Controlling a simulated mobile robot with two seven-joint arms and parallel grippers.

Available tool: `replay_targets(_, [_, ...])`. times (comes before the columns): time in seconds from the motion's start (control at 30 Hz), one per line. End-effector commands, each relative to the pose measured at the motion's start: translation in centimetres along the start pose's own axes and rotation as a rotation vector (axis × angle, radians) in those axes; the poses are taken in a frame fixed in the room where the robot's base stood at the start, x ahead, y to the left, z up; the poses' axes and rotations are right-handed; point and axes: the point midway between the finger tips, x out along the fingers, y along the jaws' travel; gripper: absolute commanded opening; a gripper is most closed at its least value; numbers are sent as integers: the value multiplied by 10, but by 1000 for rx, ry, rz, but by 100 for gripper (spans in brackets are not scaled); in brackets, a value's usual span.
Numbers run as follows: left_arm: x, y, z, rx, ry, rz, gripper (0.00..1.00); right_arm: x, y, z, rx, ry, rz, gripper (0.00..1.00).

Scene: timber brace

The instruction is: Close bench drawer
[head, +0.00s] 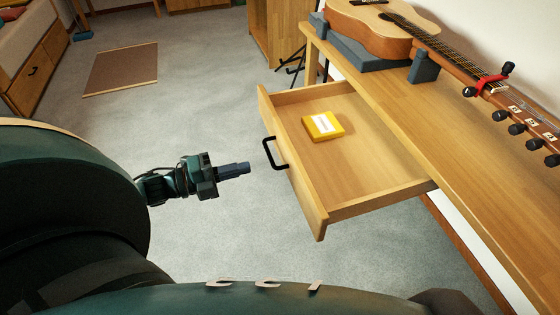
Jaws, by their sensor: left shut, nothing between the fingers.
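The bench drawer (372,185) is pulled out from under the wooden bench (460,150). Its front panel (294,168) faces left and carries a black bar handle (272,153). A yellow box with a white label (323,126) lies inside, toward the back part of the drawer in the picture. My left gripper (246,169) is shut and empty. It points right toward the drawer front, a little below the handle in the picture, and appears apart from it. My right gripper is not in view.
An acoustic guitar (385,27) with a red capo rests on a dark stand (424,67) on the bench. A dark tripod-like stand (291,66) is behind the drawer. A brown mat (121,68) lies on grey carpet (215,105). The floor left of the drawer is clear.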

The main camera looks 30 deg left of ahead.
Motion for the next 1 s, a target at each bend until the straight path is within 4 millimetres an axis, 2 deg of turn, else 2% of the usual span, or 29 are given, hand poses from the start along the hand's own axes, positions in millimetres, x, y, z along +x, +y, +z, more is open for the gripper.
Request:
replay_targets(0.03, [14, 0, 0, 2, 2, -7, 0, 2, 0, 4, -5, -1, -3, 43])
replay_targets(0.2, [50, 0, 0, 2, 2, -6, 0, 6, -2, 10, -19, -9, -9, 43])
replay_targets(0.43, [84, 0, 0, -1, 0, -3, 0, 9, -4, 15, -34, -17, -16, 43])
replay_targets(0.63, [96, 0, 0, -2, -1, 0, 0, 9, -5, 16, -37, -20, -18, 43])
replay_targets(1.0, [97, 0, 0, -3, -1, 0, 0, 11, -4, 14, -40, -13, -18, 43])
